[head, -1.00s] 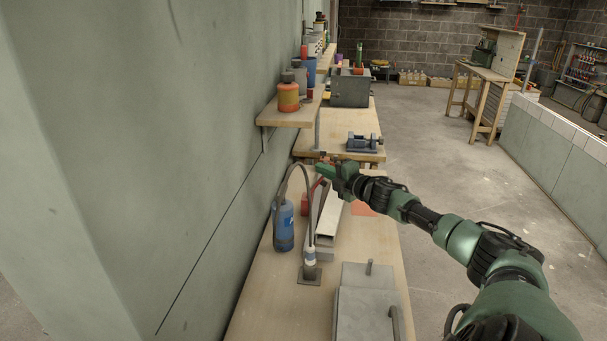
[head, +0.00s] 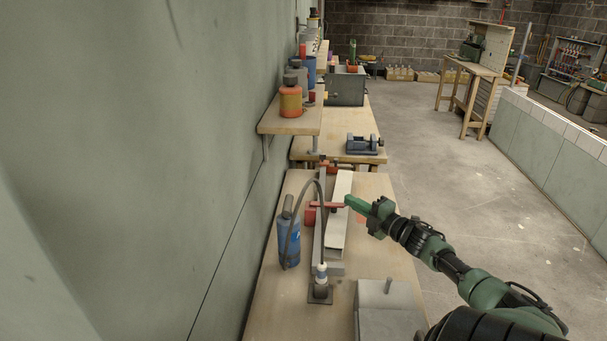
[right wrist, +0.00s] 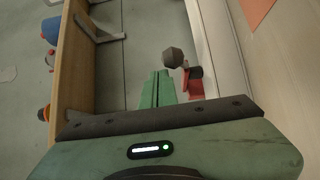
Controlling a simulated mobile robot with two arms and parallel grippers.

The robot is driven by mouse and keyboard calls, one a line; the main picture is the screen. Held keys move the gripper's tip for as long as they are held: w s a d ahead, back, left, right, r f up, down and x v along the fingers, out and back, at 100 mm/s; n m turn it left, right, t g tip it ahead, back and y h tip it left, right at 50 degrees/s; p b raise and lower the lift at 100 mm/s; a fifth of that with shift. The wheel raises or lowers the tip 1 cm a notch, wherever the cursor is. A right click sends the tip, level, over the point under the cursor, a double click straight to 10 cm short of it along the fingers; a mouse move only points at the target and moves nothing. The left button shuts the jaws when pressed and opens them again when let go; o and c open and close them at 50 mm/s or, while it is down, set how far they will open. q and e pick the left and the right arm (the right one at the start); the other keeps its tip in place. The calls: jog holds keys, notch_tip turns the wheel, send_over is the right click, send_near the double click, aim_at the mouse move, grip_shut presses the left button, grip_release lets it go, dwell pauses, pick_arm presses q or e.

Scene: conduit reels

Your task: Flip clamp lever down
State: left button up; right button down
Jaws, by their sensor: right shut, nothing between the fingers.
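The red clamp lever (head: 328,204) lies nearly level across the long pale channel (head: 338,225) on the bench, joined to a red block (head: 310,216) at its left. My right gripper (head: 350,201) is shut and empty, its green fingertips at the lever's right end; I cannot tell whether they touch. In the right wrist view the shut fingers (right wrist: 161,82) point toward a dark grey knob (right wrist: 173,58), with a red clamp part (right wrist: 193,84) beside and below it. Most of the lever is hidden or foreshortened there. My left gripper is not in view.
A blue bottle (head: 288,242) and a hose with a white-tipped nozzle on a stand (head: 320,289) are left and near. A grey box (head: 388,312) sits at the near right. A wooden shelf (head: 290,123) juts from the wall. A grey vise (head: 363,144) stands farther back.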

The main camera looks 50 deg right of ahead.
jog(key=shift+s+f+b, duration=0.2)
jog(key=shift+f+b, duration=0.15)
jog(key=shift+f, duration=0.6)
jog(key=shift+d, duration=0.1)
jog(key=shift+s+f, duration=0.1)
jog(key=shift+s, duration=0.05)
jog(key=s, duration=0.6)
jog(key=shift+s+a+p, duration=0.2)
jog(key=shift+a+p, duration=0.05)
jog(key=shift+p, duration=0.05)
jog(key=shift+s+a, duration=0.1)
jog(key=shift+s, duration=0.4)
